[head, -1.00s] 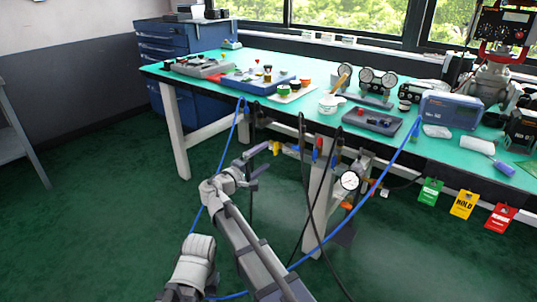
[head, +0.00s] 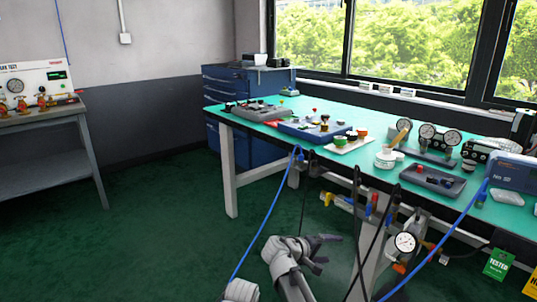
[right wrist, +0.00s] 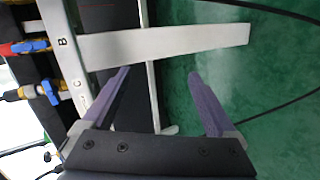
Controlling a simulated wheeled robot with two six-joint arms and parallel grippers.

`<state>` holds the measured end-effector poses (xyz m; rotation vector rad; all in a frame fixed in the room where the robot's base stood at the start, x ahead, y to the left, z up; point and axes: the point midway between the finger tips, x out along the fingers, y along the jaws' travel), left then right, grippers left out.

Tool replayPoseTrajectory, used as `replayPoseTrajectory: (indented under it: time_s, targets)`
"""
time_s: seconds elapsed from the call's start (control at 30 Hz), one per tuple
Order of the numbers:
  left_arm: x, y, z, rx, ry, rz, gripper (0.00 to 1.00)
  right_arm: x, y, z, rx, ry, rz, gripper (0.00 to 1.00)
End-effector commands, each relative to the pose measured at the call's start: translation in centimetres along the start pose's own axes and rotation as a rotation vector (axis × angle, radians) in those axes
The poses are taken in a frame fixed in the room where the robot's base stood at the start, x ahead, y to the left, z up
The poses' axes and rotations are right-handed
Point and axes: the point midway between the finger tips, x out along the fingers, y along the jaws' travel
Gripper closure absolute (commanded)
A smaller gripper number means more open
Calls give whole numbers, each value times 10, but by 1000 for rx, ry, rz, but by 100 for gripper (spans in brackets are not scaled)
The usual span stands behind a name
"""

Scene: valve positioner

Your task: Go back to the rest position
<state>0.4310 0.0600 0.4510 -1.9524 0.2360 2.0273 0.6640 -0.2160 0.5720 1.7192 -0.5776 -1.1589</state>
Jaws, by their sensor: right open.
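My right gripper (head: 325,246) is in the lower middle of the head view, below the front edge of the green-topped workbench (head: 262,128). In the right wrist view its two purple-grey fingers (right wrist: 160,88) stand apart with nothing between them. A pale bench leg and crossbar (right wrist: 165,45) show beyond the fingertips, with green floor to the right. My left gripper is not in the head view.
A pressure gauge (head: 405,243) and blue hose (head: 268,225) hang at the bench front, close to my right arm. A grey side table (head: 45,122) with a test panel (head: 38,82) stands at the left. Green floor (head: 150,220) between them is clear.

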Motion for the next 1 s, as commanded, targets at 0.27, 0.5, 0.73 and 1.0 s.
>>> replayPoseTrajectory:
  time_s: [0.27,0.5,0.73,1.0]
  targets:
    - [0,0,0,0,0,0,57,2,-89,102,206,-179,-542,7]
    - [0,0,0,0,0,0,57,-24,-126,131,307,-241,-809,7]
    - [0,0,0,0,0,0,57,-52,-146,147,380,-276,-1005,7]
    - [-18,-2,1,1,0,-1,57,-100,-151,142,284,-259,-1048,7]
